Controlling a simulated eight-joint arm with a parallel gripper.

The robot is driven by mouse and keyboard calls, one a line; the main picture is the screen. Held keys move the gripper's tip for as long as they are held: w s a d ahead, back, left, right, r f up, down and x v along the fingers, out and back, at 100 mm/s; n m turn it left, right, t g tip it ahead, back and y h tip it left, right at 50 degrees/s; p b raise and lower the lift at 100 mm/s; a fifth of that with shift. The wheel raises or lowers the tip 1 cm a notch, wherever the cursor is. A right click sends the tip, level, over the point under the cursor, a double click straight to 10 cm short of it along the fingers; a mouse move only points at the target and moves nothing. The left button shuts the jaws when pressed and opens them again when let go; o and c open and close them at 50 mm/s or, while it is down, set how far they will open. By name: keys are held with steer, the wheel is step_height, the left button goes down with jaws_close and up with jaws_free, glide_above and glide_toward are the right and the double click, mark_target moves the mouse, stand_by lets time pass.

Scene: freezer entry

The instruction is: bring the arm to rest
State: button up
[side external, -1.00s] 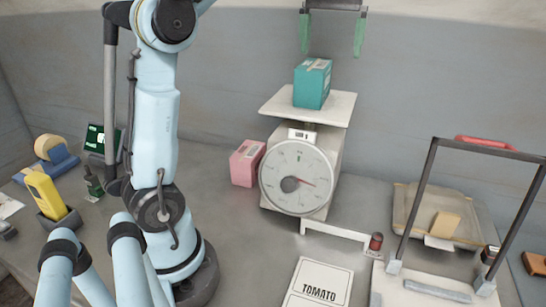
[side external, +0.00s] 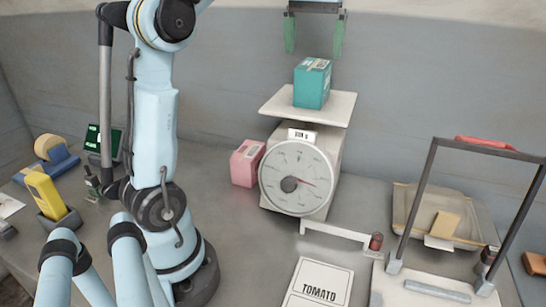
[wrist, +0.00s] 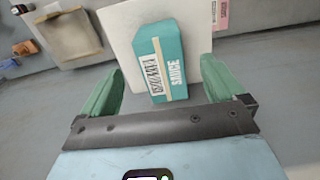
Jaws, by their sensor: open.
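My gripper (side external: 315,35) is open and empty, high above the scale in the side external view. Its two green fingers (wrist: 158,85) stand apart in the wrist view, with the teal box seen beyond and between them. The teal box (side external: 312,84), labelled SAUCE in the wrist view (wrist: 166,62), stands upright on the white pan (side external: 339,105) of the dial scale (side external: 297,178). The fingers do not touch the box; there is a gap below the fingertips. The top of the arm is cut off by the frame edge.
A pink box (side external: 246,163) stands left of the scale. A TOMATO card (side external: 320,284) lies in front. A dark frame (side external: 420,190) rises at the right, near a tray (side external: 405,197) with a yellowish block (side external: 445,225). A yellow device (side external: 45,195) and tape dispenser (side external: 57,165) are at the left.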

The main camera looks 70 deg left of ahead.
steer(key=shift+s+a+f, duration=0.2)
steer(key=shift+a+f, duration=0.1)
steer(key=shift+a, duration=0.4)
steer(key=shift+s+a+f, duration=0.15)
steer(key=shift+a+f, duration=0.2)
steer(key=shift+a, duration=0.4)
steer(key=shift+s+a+f, duration=0.2)
steer(key=shift+a+f, duration=0.1)
steer(key=shift+a, duration=0.4)
steer(key=shift+d, duration=0.1)
steer(key=w+d+r, duration=0.1)
steer(key=d+r, duration=0.3)
steer(key=d, duration=0.7)
steer(key=shift+w+d+r, duration=0.2)
steer(key=shift+w+d, duration=0.1)
steer(key=shift+w, duration=0.05)
